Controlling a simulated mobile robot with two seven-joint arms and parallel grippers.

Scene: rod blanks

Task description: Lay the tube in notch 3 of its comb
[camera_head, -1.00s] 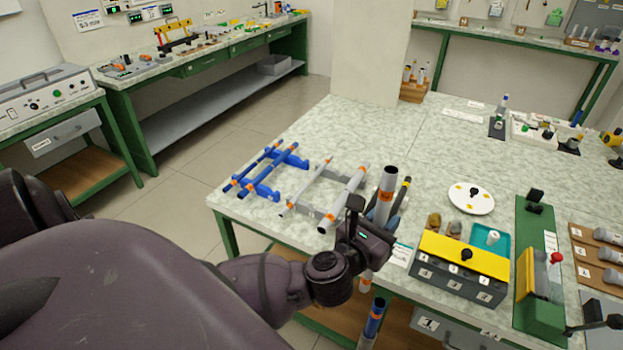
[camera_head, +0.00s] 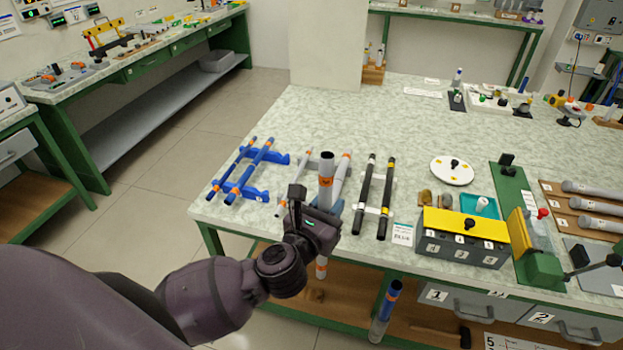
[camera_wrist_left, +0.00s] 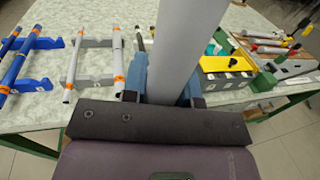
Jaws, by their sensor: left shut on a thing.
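My left gripper (camera_head: 324,200) is shut on a thick grey tube (camera_head: 326,168) with an orange band. The tube is held nearly upright at the table's front edge, its lower end (camera_head: 321,268) showing below my gripper. In the left wrist view the tube (camera_wrist_left: 185,45) rises between the blue-grey fingers. Behind it on the table, the grey comb (camera_wrist_left: 98,80) holds a thin grey tube (camera_wrist_left: 77,62) and a thicker one with orange bands (camera_wrist_left: 117,62). My gripper and tube partly hide this comb in the head view. Notch numbers cannot be read. My right gripper is not in view.
A blue comb (camera_head: 257,193) with blue tubes lies left of the grey one. Black rods (camera_head: 386,200) on a white comb lie to its right. A yellow-topped box (camera_head: 462,224) stands further right. Another tube (camera_head: 385,310) stands below the table edge. The table's back middle is clear.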

